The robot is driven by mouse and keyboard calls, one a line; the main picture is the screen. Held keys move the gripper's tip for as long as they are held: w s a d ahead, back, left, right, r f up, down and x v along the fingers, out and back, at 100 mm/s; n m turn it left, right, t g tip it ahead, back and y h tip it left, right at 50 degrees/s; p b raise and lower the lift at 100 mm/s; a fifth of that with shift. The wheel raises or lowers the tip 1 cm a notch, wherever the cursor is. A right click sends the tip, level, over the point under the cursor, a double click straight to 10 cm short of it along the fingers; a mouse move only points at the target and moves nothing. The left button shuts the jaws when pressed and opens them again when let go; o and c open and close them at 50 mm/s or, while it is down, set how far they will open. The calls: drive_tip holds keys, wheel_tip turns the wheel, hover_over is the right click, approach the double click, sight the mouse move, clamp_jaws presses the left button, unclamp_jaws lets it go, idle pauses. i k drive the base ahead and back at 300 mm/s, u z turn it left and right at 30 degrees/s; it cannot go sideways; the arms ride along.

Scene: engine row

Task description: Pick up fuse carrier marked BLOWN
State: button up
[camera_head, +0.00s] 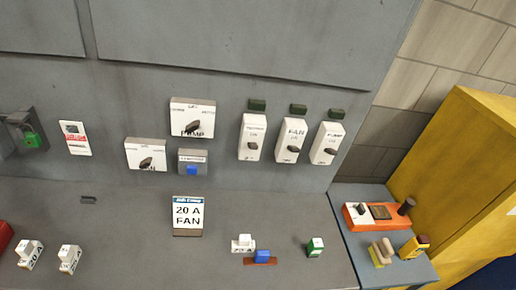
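I cannot read the word BLOWN on anything in view. Two white fuse-carrier-like blocks stand at the lower left of the grey ledge: one (30,254) with 20 A lettering, and another (69,259) with small dark print. A third white block (243,243) with small unreadable marks stands right of centre, just behind a blue block on a brown base (261,257). A small green and white block (315,247) stands farther right. A sign reading 20 A FAN (188,214) stands mid-ledge. My gripper is not in view.
A side table (350,196) holds an orange device (380,214). A yellow cabinet (450,165) stands at right.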

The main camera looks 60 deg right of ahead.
sight(244, 244)
drive_tip(key=z, duration=0.45)
drive_tip(key=k, duration=0.8)
drive_tip(key=z, duration=0.5)
drive_tip(key=i, duration=0.5)
